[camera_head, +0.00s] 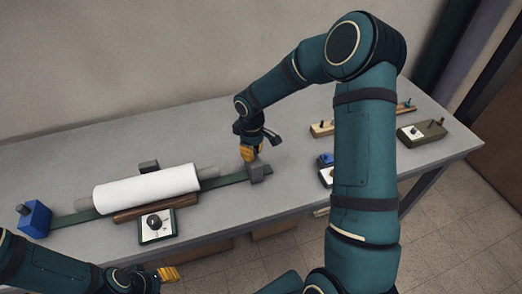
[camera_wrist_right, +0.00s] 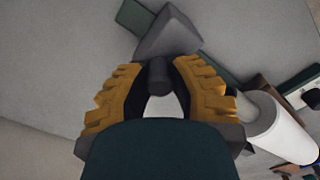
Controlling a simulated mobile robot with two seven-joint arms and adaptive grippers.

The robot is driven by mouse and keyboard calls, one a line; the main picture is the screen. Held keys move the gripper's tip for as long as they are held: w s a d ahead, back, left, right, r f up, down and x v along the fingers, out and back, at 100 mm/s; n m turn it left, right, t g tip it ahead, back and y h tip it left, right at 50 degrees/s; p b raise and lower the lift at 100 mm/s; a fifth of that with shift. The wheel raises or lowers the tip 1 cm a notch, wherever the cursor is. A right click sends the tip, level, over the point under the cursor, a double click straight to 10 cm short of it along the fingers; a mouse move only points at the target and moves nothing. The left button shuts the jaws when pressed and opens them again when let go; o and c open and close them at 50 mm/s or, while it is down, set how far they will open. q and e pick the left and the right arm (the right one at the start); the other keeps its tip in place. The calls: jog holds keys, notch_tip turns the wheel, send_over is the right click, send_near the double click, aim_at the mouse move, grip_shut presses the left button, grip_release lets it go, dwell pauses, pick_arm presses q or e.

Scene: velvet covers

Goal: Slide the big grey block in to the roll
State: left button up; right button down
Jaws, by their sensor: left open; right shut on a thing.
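The big grey block (camera_head: 256,172) sits at the right end of a green rail (camera_head: 225,181). My right gripper (camera_head: 249,154) is above it, its yellow fingers shut around the block's dark knob (camera_wrist_right: 157,76). In the right wrist view the grey block (camera_wrist_right: 168,34) lies just beyond the fingertips. The white roll (camera_head: 147,187) lies along the rail to the left, with a gap of bare rail between its right end and the block. The roll also shows in the right wrist view (camera_wrist_right: 277,128). My left gripper (camera_head: 168,274) is open and empty at the front, below the table edge in the picture.
A blue block (camera_head: 36,219) stands at the rail's left end. A smaller grey block (camera_head: 149,167) is behind the roll. A brown bar (camera_head: 155,207) and a box with a black knob (camera_head: 157,226) are in front. Other fixtures (camera_head: 422,131) stand at the right.

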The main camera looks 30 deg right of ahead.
jog(key=w+a+b, duration=0.1)
jog(key=w+a, duration=0.1)
jog(key=a, duration=0.7)
jog(key=shift+a, duration=0.15)
jog(key=shift+w, duration=0.15)
jog(key=c, duration=0.8)
grip_release()
jog(key=shift+a, duration=0.1)
notch_tip(320, 180, up, 12)
